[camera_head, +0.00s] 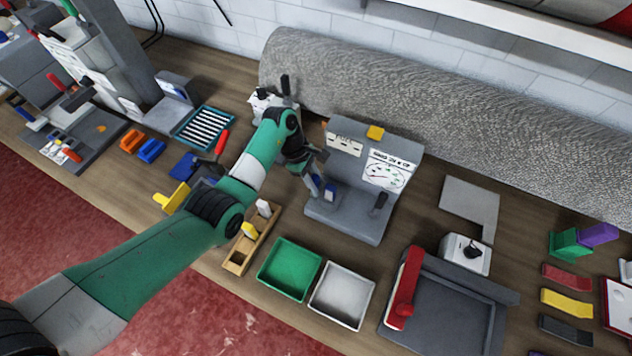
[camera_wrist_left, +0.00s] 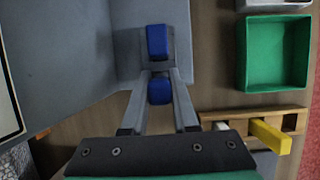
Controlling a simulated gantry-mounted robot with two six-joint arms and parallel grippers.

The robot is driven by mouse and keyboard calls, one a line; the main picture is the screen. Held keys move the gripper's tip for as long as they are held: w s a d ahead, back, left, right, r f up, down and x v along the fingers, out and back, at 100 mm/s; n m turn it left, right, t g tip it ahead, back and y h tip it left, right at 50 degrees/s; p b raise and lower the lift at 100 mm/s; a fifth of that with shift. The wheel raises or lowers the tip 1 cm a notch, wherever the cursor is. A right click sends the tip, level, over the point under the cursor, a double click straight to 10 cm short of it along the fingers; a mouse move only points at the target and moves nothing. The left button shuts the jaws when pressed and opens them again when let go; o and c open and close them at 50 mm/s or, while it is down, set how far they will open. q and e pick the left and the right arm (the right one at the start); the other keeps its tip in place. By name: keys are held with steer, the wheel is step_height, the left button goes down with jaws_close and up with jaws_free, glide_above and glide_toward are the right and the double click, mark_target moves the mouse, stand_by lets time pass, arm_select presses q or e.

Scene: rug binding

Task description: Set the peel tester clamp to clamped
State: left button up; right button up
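The peel tester (camera_head: 345,212) is the grey stand with a dial panel in the middle of the bench in the head view. In the left wrist view its grey surface (camera_wrist_left: 70,60) fills the left. A blue block (camera_head: 330,191) sits at its base; in the left wrist view a blue block (camera_wrist_left: 157,42) lies just beyond my fingertips. A second blue piece (camera_wrist_left: 159,90) shows between the fingers. My left gripper (camera_head: 318,181) is at the tester's left side. Its fingers (camera_wrist_left: 159,72) are apart; whether they press on the blue piece is unclear. My right gripper is out of view.
A green bin (camera_head: 290,268) and a white bin (camera_head: 341,295) stand in front of the tester. A wooden tray (camera_head: 238,258) with a yellow piece lies left of them. A rolled grey rug (camera_head: 430,110) lies behind. A red-handled device (camera_head: 403,290) stands front right.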

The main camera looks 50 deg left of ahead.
arm_select(q)
jaws_close()
stand_by(0.9)
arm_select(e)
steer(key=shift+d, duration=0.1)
